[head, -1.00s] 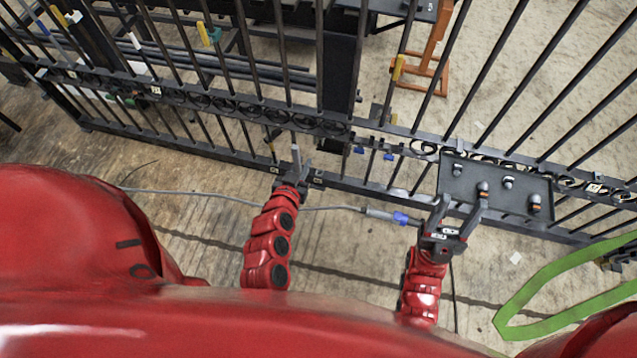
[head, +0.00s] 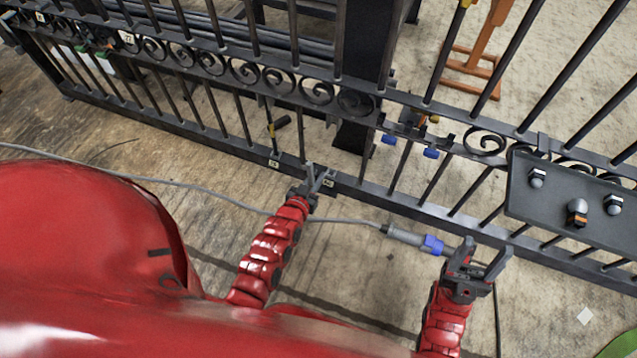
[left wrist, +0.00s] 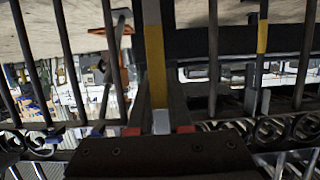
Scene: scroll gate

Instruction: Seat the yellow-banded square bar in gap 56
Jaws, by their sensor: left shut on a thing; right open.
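My left gripper (head: 317,180) is at the gate's lower rail in the head view. In the left wrist view, its red-padded fingers (left wrist: 160,128) are shut on a bar with a yellow band (left wrist: 154,50) and a pale end between the fingers. The bar's far end runs out of the frame. In the head view the held bar is hard to make out. The black gate (head: 235,147) has small pale number tags (head: 274,163) on its lower rail; I cannot read them surely, nor tell whether the bar is in a gap. My right gripper (head: 484,262) is open and empty.
A grey cable with a blue-ended connector (head: 408,237) crosses the floor beside my right gripper. A dark panel with several knobs (head: 560,195) hangs on the gate at the right. Scrolls (head: 240,70) line the upper rail. An orange stand (head: 478,62) is behind the gate.

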